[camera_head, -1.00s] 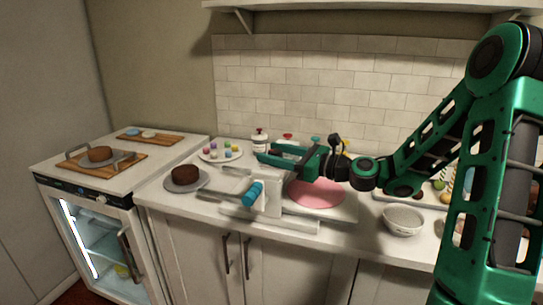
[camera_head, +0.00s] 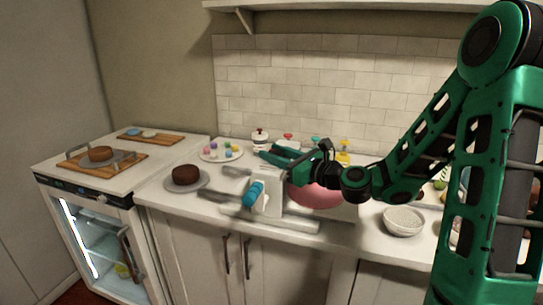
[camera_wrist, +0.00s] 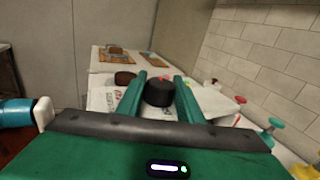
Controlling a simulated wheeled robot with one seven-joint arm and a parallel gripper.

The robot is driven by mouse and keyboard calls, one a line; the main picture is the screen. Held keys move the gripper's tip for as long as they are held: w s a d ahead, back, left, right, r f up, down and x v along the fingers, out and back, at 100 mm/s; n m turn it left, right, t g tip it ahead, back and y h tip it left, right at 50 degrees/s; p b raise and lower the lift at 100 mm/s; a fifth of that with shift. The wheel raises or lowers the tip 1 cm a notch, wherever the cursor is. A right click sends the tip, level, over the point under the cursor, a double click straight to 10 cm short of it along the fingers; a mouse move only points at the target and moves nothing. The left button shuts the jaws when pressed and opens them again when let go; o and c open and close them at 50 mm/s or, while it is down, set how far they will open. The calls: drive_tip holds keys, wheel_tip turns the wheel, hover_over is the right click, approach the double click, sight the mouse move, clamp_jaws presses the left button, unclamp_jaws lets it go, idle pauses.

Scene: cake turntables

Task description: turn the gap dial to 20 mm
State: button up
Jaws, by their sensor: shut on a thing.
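The gap dial (camera_wrist: 159,92) is a round black knob with a small red mark at its top edge. In the wrist view it sits between the two green fingers of my gripper (camera_wrist: 160,84), which is shut on it. In the head view my gripper (camera_head: 281,156) reaches left over the back of the white machine (camera_head: 268,199), and the dial cannot be made out there. The machine has a blue handle (camera_head: 253,193) at its front and a pink disc-like sheet (camera_head: 316,195) on its right. I cannot read any gap value.
A chocolate cake (camera_head: 186,173) stands on a plate left of the machine. A plate of coloured balls (camera_head: 221,152) is behind it. A white bowl (camera_head: 403,221) stands at the right. Several bottles with coloured tops (camera_head: 343,146) stand along the tiled wall.

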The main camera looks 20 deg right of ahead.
drive_tip(key=shift+d+m+t+h, duration=0.1)
drive_tip(key=shift+m+t+h, duration=0.4)
drive_tip(key=shift+m+h, duration=0.5)
drive_tip(key=shift+m+t+h, duration=0.4)
drive_tip(key=shift+m+h, duration=0.3)
drive_tip(key=shift+h, duration=1)
drive_tip(key=o, duration=1)
